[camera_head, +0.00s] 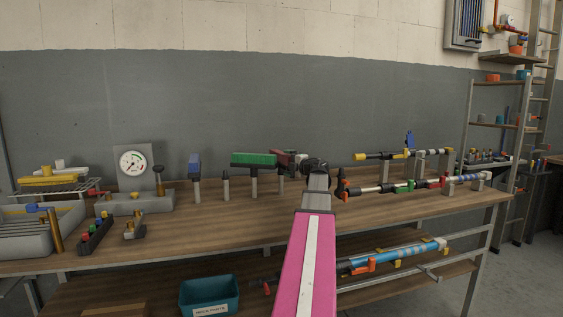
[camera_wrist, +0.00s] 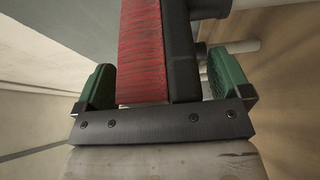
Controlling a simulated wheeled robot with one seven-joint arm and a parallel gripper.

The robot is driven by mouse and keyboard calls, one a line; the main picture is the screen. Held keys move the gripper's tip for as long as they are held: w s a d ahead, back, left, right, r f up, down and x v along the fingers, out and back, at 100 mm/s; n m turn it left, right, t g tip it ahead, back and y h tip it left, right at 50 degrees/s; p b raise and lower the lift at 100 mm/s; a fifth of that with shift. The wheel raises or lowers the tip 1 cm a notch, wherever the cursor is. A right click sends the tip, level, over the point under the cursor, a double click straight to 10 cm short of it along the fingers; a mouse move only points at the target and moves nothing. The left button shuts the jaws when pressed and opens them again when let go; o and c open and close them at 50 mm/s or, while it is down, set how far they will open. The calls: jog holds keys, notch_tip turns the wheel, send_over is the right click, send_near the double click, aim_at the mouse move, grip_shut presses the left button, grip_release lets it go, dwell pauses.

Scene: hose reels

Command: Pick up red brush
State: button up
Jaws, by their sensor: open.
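The red brush (camera_wrist: 143,50) has red bristles beside a dark body. In the wrist view it lies between the two green-padded fingers of my gripper (camera_wrist: 165,75), which stand apart on either side of it. Gaps show beside both fingers, so the jaws are not closed on it. In the head view the red brush (camera_head: 285,160) looks dark red and stands on a grey post on the bench, with my gripper (camera_head: 301,161) at its right end. Part of it is hidden there by my gripper.
A green brush (camera_head: 254,160) stands just left on its own post, and a blue brush (camera_head: 194,165) is further left. A dial gauge (camera_head: 132,162) stands at left. Hose wands (camera_head: 385,187) lie on supports at right.

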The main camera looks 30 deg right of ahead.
jog(key=shift+c, duration=0.4)
jog(key=c, duration=1)
jog(key=shift+c, duration=0.5)
jog(key=shift+r, duration=0.1)
